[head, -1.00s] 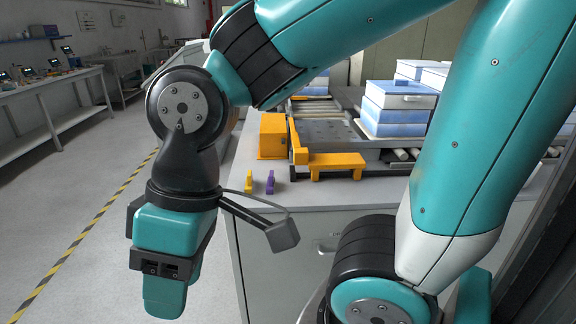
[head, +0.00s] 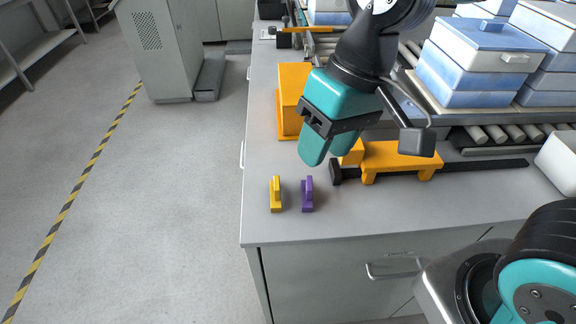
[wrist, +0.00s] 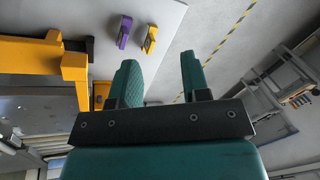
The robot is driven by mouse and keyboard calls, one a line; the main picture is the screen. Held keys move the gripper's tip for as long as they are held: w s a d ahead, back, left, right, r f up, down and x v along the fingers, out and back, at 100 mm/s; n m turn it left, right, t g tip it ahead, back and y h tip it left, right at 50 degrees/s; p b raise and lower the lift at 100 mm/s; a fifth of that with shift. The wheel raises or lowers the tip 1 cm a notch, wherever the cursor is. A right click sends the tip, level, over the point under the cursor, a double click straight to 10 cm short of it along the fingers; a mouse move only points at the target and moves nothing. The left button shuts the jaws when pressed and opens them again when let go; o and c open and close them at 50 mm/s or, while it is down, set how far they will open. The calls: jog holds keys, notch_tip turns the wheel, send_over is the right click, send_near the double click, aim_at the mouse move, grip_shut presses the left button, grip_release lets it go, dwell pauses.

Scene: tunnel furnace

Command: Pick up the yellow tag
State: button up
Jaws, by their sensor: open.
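The yellow tag (head: 276,195) stands on the grey counter near its left edge in the head view. A purple tag (head: 307,195) stands just to its right, a small gap apart. In the wrist view, the yellow tag (wrist: 150,40) lies above the fingers, with the purple tag (wrist: 124,32) to its left. My teal gripper (head: 328,160) is above the counter, up and right of both tags, touching neither. In the wrist view its two fingers (wrist: 160,78) are spread apart with nothing between them.
An orange block (head: 290,100) stands behind the tags. An orange stop piece (head: 395,158) on a dark rail is to their right. Blue and white boxes (head: 470,70) sit on rollers farther right. The counter's front strip (head: 380,215) is clear.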

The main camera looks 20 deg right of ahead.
jog(key=w+a+m+h+p, duration=0.2)
jog(key=w+a+m+p, duration=0.15)
jog(key=w, duration=0.25)
jog(key=m+h+p, duration=0.1)
jog(key=m+p, duration=0.2)
send_near(277, 182)
jog(key=f+p, duration=0.1)
jog(key=f, duration=0.1)
jog(key=f+p, duration=0.1)
jog(key=f, duration=0.1)
jog(key=f+p, duration=0.1)
jog(key=f, duration=0.1)
jog(key=shift+w+a, duration=0.2)
jog(key=shift+w, duration=0.1)
jog(key=f+p, duration=0.1)
jog(key=f, duration=0.1)
jog(key=s+f+p, duration=0.1)
jog(key=f+p, duration=0.1)
jog(key=f, duration=0.1)
jog(key=shift+d, duration=0.1)
jog(key=shift+f, duration=0.6)
grip_shut()
